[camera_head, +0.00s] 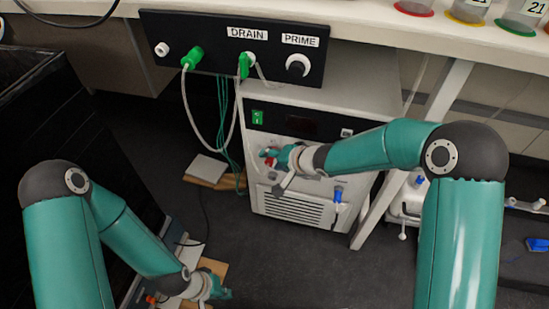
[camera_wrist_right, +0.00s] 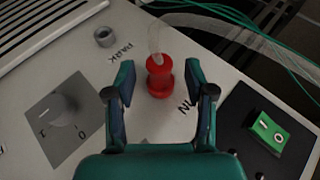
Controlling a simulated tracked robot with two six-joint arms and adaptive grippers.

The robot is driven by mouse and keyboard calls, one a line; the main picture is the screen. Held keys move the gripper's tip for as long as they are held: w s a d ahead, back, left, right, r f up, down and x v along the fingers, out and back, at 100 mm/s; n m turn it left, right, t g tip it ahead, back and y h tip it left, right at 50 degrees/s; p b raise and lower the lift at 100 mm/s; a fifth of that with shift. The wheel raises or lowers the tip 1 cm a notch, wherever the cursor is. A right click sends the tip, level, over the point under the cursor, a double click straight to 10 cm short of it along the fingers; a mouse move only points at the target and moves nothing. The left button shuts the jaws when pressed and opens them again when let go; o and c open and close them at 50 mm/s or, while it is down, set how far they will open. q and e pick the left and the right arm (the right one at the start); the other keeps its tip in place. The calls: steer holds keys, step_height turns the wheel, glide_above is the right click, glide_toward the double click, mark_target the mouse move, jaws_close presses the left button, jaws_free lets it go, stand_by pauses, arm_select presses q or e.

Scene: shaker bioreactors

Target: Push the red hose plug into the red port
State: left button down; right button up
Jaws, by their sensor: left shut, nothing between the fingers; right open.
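The red hose plug (camera_wrist_right: 159,64) shows in the right wrist view with a clear hose rising from its top. Below it is a wider red part, the red port (camera_wrist_right: 160,88), on the white panel. The two reds line up and I cannot tell how deep the plug sits. My right gripper (camera_wrist_right: 159,80) is open, with a finger on either side of the red parts and gaps between. In the head view, my right gripper (camera_head: 275,157) is at the white unit's front, where a little red (camera_head: 270,163) shows. My left gripper (camera_head: 218,291) is shut and empty, low near the floor.
The white unit (camera_head: 292,211) has a green switch (camera_wrist_right: 270,134), a grey knob (camera_wrist_right: 66,112) and an empty grey PARK holder (camera_wrist_right: 104,37). Green tubes (camera_wrist_right: 262,40) run near the panel. A black DRAIN and PRIME panel (camera_head: 202,40) hangs above, under the bench.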

steer(key=v, duration=1.1)
steer(key=shift+s+d+r, duration=0.2)
steer(key=shift+s, duration=0.15)
